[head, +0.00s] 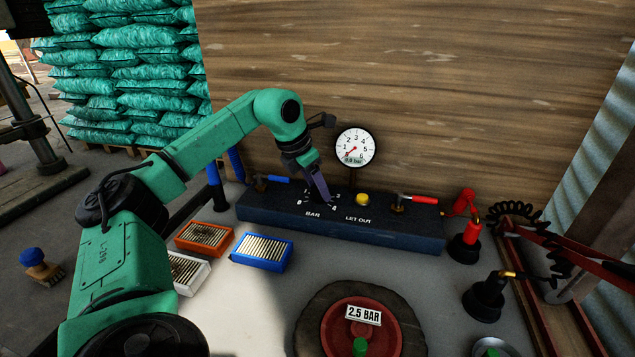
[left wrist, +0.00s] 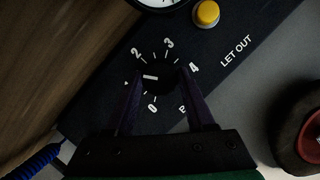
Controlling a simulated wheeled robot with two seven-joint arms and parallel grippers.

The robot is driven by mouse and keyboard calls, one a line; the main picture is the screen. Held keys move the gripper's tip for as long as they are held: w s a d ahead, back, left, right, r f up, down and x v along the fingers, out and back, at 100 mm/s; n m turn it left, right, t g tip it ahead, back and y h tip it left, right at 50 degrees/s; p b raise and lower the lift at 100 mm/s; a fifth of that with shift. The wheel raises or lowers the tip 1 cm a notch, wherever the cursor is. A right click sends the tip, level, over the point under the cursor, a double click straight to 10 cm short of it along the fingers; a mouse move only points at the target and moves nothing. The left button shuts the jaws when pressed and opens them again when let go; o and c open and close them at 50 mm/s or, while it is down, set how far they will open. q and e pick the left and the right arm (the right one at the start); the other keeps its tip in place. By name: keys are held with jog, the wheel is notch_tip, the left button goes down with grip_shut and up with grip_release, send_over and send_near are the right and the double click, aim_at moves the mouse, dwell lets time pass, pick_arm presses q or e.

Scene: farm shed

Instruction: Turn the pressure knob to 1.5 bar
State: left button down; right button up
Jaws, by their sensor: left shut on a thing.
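The black pressure knob (left wrist: 160,84) sits on the dark panel (head: 270,217), inside a dial marked 0 to 4. My left gripper (head: 320,198) reaches down to it and is shut on it, one finger on each side (left wrist: 161,78). In the left wrist view, the knob's white line points left, between the 1 and the 2 as far as I can tell. The round gauge (head: 355,146) behind the panel reads 0.6 bar. My right gripper is not in view.
A yellow LET OUT button (head: 362,199) is right of the knob. A blue lever (head: 275,179) and a red lever (head: 415,199) flank them. A card reading 2.5 BAR (head: 363,315) lies on a red wheel (head: 335,340).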

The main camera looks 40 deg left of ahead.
pick_arm(q)
jog(key=shift+m, duration=0.4)
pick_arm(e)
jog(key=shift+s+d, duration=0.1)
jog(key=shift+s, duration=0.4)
pick_arm(q)
jog(key=shift+c, duration=1.3)
grip_release()
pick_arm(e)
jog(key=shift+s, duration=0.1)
pick_arm(q)
jog(key=shift+r, duration=0.1)
jog(key=p+v, duration=0.3)
jog(key=v, duration=1.1)
jog(key=shift+a+r, duration=0.2)
jog(key=shift+a, duration=0.05)
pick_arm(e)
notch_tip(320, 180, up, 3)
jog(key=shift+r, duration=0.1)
pick_arm(q)
jog(key=shift+s, duration=0.1)
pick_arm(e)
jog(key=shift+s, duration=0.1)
